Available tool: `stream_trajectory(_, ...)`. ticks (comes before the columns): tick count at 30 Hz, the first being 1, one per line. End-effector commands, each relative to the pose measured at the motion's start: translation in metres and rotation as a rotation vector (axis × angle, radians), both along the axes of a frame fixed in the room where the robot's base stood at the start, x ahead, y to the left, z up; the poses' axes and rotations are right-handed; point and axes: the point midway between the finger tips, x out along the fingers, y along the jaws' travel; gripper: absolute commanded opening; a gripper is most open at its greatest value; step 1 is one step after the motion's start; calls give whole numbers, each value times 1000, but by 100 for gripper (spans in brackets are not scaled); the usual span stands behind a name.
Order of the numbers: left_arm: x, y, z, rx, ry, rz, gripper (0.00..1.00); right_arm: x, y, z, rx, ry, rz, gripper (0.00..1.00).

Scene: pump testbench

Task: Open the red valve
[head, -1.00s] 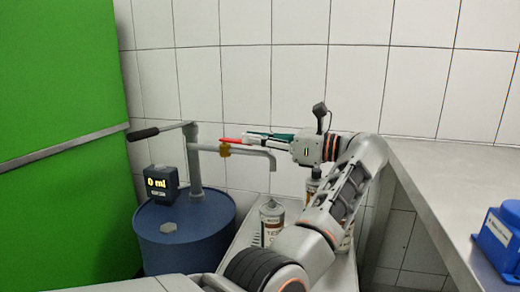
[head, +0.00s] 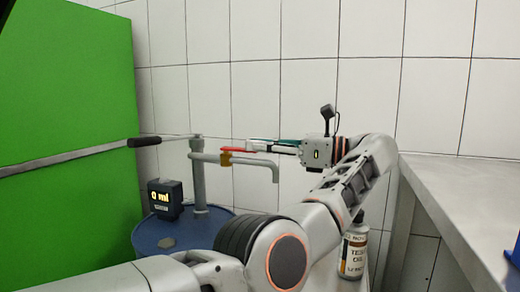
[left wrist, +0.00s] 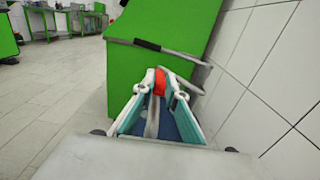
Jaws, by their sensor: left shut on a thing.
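The red valve handle (head: 236,150) sits on a brass valve body (head: 226,158) on the grey outlet pipe (head: 265,162), lying roughly along the pipe. My left gripper (head: 253,145) reaches in from the right of the pipe and is shut on the handle. In the left wrist view the red handle (left wrist: 160,82) shows between the two fingertips, with the grey pipe running back between the fingers. The fingers hide part of the handle. My right gripper is in neither current view.
The pump stands on a blue barrel (head: 160,236), with a black-gripped lever (head: 146,141) and a display (head: 163,197) reading 0 ml. A test oil can (head: 353,252) stands behind my arm. A green panel (head: 70,100) is left, a grey worktop (head: 455,190) right.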

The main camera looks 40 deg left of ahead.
Motion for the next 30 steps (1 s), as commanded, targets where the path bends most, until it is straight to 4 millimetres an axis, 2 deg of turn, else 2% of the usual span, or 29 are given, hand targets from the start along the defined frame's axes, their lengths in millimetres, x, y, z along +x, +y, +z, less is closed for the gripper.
stream_trajectory(12, 0, 0, 2, 1, -2, 1, 0, 0, 1, 1, 8, 1, -2, 40)
stream_trajectory(13, 0, 0, 2, 2, -2, 1, 17, 0, 1, 1, 8, 1, -2, 40)
stream_trajectory(15, 0, 0, 2, 1, -2, 1, 29, 0, 1, 1, 8, 1, -2, 40)
stream_trajectory(30, 0, 0, 1, 0, -1, 1, 29, 0, 1, 1, 6, 1, -2, 40)
